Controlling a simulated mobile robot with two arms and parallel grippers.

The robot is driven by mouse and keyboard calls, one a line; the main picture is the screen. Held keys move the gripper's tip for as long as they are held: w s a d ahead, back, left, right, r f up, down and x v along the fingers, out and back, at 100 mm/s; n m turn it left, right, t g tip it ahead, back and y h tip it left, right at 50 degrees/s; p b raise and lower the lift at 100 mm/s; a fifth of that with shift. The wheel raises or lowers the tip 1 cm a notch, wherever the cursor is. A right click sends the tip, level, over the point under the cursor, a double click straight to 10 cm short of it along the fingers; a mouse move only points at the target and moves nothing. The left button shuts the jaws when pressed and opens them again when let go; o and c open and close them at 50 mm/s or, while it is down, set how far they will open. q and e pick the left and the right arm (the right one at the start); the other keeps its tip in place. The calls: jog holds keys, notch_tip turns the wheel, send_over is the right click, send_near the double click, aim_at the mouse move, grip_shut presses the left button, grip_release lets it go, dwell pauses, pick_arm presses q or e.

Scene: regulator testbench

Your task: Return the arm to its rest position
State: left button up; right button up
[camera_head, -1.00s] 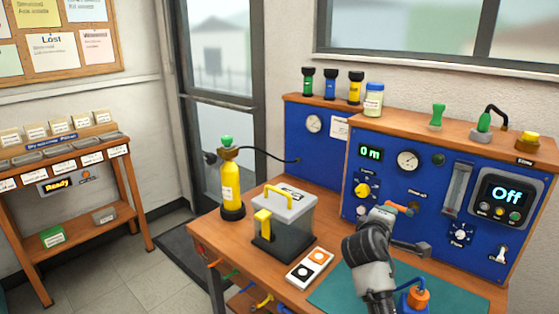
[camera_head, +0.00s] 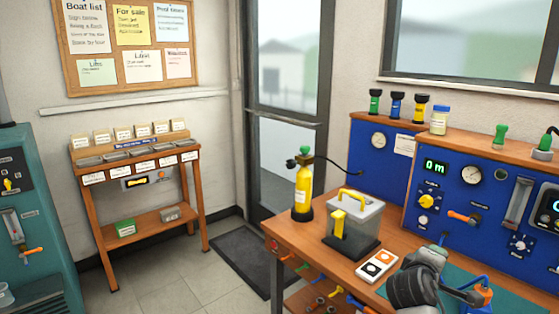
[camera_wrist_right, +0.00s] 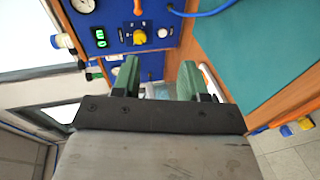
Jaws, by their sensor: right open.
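My right arm (camera_head: 425,280) reaches in at the lower right of the head view, over the front of the wooden bench. Its fingers cannot be made out there. In the right wrist view my right gripper (camera_wrist_right: 159,76) shows two green fingertips spread apart, with nothing held between them. The blue regulator panel (camera_wrist_right: 112,20) with its gauge, green display and yellow knob lies beyond the fingers. My left gripper is in neither view.
A lidded box (camera_head: 353,228), a yellow cylinder (camera_head: 303,190) and a two-button pad (camera_head: 376,266) stand on the bench near my arm. The green mat (camera_head: 520,290) lies at right.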

jog(key=s+a+f+m+g+y, duration=0.2)
jog(key=s+a+f+y, duration=0.1)
jog(key=s+f, duration=0.5)
jog(key=s+a+f+m+g+y, duration=0.1)
jog(key=s+a+f+y, duration=0.1)
jog(key=s+f, duration=0.55)
jog(key=s+a+f+m+g+y, duration=0.2)
jog(key=s+a+y, duration=0.15)
jog(key=s, duration=0.65)
jog(key=s+a+f+m+g+y, duration=0.15)
jog(key=s+a, duration=0.35)
jog(key=s, duration=0.6)
notch_tip(320, 180, down, 24)
jog(key=g+p, duration=0.2)
jog(key=p, duration=0.1)
pick_arm(q)
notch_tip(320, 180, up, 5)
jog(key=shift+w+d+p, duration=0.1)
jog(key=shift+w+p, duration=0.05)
jog(key=shift+p, duration=0.8)
pick_arm(e)
jog(key=s+d+f+g, duration=0.1)
jog(key=s+d+f, duration=0.1)
jog(key=s+f, duration=1.1)
jog(key=s, duration=0.3)
jog(key=shift+s+d+f+y, duration=0.25)
jog(key=shift+d+f+y, duration=0.05)
jog(key=shift+d+f, duration=0.1)
